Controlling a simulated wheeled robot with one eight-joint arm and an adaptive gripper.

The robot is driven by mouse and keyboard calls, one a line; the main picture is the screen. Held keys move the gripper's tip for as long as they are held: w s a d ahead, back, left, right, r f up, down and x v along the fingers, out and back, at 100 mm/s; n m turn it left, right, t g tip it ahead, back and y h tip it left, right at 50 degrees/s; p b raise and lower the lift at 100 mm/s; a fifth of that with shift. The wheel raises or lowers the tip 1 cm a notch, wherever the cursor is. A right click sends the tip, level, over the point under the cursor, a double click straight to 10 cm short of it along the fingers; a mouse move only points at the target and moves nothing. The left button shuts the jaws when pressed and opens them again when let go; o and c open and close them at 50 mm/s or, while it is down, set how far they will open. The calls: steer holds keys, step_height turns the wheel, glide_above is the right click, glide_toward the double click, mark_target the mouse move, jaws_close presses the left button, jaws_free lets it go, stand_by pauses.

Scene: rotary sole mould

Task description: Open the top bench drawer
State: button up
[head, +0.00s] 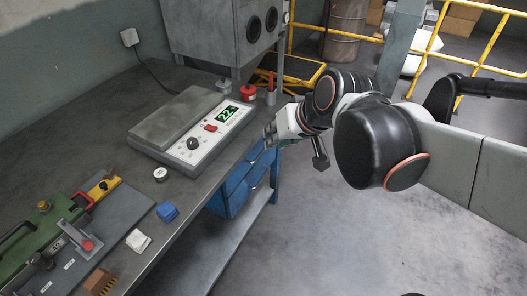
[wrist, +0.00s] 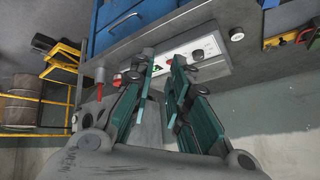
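The blue drawer unit (head: 240,184) hangs under the workbench, its fronts seen at a steep angle in the head view. The top drawer (wrist: 125,17) shows in the wrist view, which appears upside down; it has a bar handle and looks shut. My gripper (head: 270,132) is at the bench's front edge, above and beside the drawer unit. In the wrist view my gripper (wrist: 161,62) has its two green fingers apart with nothing between them. It is not on the handle. My arm hides part of the area right of the drawers.
A lower shelf (head: 215,255) runs below.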

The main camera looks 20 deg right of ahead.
steer(key=w+d+f+m+y+b, duration=0.1)
steer(key=w+d+f, duration=0.1)
steer(key=w+f, duration=0.35)
steer(key=w+d+f+m+t+y+b, duration=0.1)
steer(key=w+f+m+y, duration=0.1)
steer(key=w, duration=0.6)
steer(key=w+d+f+m+y+b, duration=0.1)
steer(key=w+d+f, duration=0.1)
steer(key=w+f, duration=0.35)
steer(key=w+d+f+m+t+y+b, duration=0.1)
steer(key=w+d+f, duration=0.2)
steer(key=f, duration=0.2)
steer(key=w+d+f+m+y, duration=0.2)
steer(key=w+d+f, duration=0.1)
steer(key=f, duration=0.2)
steer(key=m+t+y+b, duration=0.1)
steer(key=t+y+b, duration=0.1)
steer(key=b, duration=0.4)
glide_toward(262, 152)
steer(key=x, duration=1)
steer(key=shift+w+d+f, duration=0.25)
steer(key=shift+w+f, duration=0.1)
steer(key=shift+w, duration=0.1)
jaws_close()
